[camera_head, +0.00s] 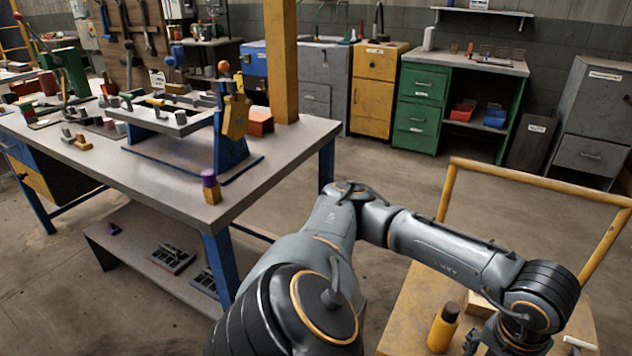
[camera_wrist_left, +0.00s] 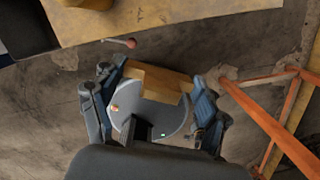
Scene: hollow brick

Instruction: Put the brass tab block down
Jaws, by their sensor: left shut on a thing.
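The brass tab block (camera_wrist_left: 155,80) is a tan, stepped block in the left wrist view. My left gripper (camera_wrist_left: 155,95) is shut on it, with one finger on each side. In that view the block hangs over the floor and a grey round part of mine, beside a tan surface edge. In the head view my left arm reaches right, and its gripper (camera_head: 490,345) is partly cut off at the bottom. A tan block (camera_head: 484,304) shows beside it; I cannot tell whether it is the held one. My right gripper is not in view.
A yellow cart (camera_head: 408,318) with a tall rail (camera_head: 540,182) carries a yellow bottle (camera_head: 442,328). A workbench (camera_head: 285,150) at left holds a blue-framed fixture, tools and a brass block with a purple top (camera_head: 211,187).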

